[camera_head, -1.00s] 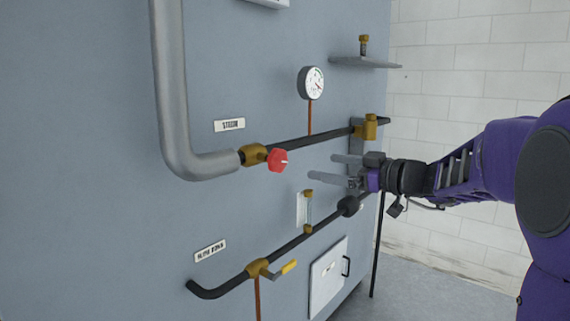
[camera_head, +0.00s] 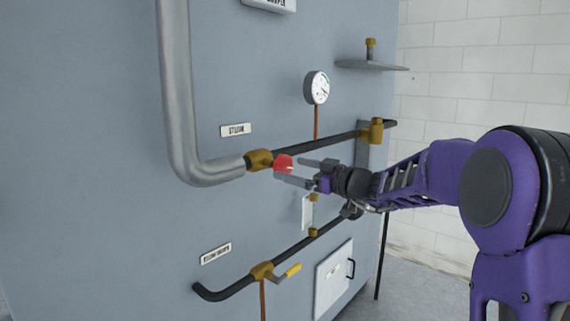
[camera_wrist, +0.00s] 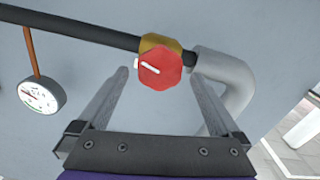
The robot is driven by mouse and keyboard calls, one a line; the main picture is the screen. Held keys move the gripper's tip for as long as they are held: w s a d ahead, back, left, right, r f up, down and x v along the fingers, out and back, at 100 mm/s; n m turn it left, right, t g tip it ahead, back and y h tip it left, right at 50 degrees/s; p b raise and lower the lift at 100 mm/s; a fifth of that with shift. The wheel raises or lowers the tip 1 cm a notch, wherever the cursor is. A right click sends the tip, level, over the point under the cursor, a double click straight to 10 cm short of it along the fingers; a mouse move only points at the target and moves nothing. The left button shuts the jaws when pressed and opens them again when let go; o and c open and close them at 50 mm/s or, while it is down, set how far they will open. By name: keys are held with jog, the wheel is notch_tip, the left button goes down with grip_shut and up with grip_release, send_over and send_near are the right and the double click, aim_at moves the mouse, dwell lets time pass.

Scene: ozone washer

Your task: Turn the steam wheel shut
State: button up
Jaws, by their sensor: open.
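The steam wheel is a small red knob (camera_head: 283,163) on a brass valve body (camera_head: 259,159) in the black pipe, right of the plate labelled STEAM (camera_head: 236,130). In the wrist view the red wheel (camera_wrist: 160,69) faces me, with a white mark on its face. My gripper (camera_head: 298,172) is open at the wheel in the head view. In the wrist view the two fingers (camera_wrist: 158,85) are spread wide, one to each side of the wheel, with their tips near its level.
A thick grey pipe (camera_head: 178,90) bends into the valve. A lower pipe (camera_head: 235,289) has a yellow-handled valve (camera_head: 292,269). A white hatch (camera_head: 334,281) is at lower right.

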aim_at(287, 168)
jog(key=shift+x, duration=1.8)
jog(key=c, duration=1.3)
jog(key=shift+o, duration=0.2)
jog(key=shift+f, duration=0.1)
